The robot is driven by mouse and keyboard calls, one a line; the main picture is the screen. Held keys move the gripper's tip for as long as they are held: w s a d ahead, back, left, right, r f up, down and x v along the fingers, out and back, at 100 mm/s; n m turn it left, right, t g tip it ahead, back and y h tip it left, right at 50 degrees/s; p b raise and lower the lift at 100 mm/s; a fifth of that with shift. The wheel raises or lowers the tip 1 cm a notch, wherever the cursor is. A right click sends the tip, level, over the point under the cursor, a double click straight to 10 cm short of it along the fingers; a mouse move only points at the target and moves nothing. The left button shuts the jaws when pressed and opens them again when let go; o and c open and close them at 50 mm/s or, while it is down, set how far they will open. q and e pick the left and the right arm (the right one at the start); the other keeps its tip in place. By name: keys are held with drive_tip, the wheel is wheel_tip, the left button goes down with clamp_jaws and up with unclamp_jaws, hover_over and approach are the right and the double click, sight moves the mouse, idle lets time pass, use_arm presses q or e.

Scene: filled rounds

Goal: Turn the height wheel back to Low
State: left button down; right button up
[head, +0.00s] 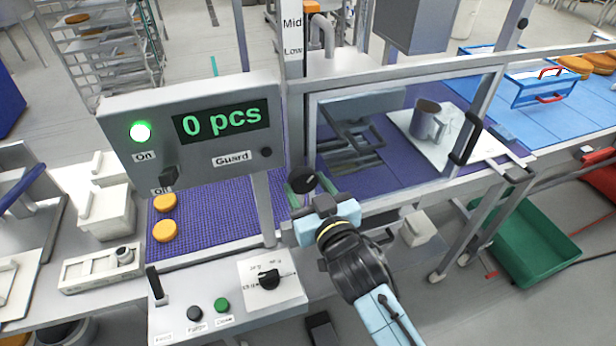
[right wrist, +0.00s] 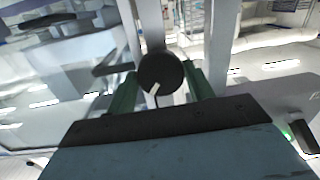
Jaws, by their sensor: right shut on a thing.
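The height wheel (head: 304,179) is a round black knob on the grey post beside the guarded bay. My right gripper (head: 306,184) is shut on it, with one green finger on each side. In the right wrist view the wheel (right wrist: 161,74) sits between the green fingers, and a white line on its face points toward the lower left. The height scale (head: 292,35) on the post above shows "Mid" and, below it, "Low". I cannot make out a pointer on the scale. My left gripper is not in view.
Below is a panel with a dial (head: 268,279) and buttons. Orange rounds (head: 165,231) lie on the purple belt. A mug (head: 426,120) stands behind the guard frame. A green crate (head: 540,245) is at right.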

drive_tip(key=n+p, duration=0.1)
drive_tip(key=n, duration=0.1)
drive_tip(key=shift+r+n+p, duration=0.15)
drive_tip(key=shift+n+p, duration=0.2)
drive_tip(key=shift+n, duration=0.05)
drive_tip(key=shift+n+h+p, duration=0.3)
drive_tip(key=shift+n+p, duration=0.3)
drive_tip(key=shift+n, duration=0.6)
drive_tip(key=n, duration=0.2)
drive_tip(key=shift+n+p, duration=0.3)
drive_tip(key=shift+p, duration=0.1)
drive_tip(key=n, duration=0.2)
drive_tip(key=shift+n+h, duration=0.3)
drive_tip(key=n, duration=0.3)
drive_tip(key=shift+p, duration=0.35)
drive_tip(key=n, duration=0.4)
drive_tip(key=shift+a+n+t+h, duration=0.1)
drive_tip(key=shift+n+t+h, duration=0.2)
drive_tip(key=shift+h, duration=0.1)
drive_tip(key=n, duration=0.3)
drive_tip(key=shift+n+t, duration=0.4)
drive_tip(key=shift+n, duration=1.4)
drive_tip(key=shift+p, duration=0.3)
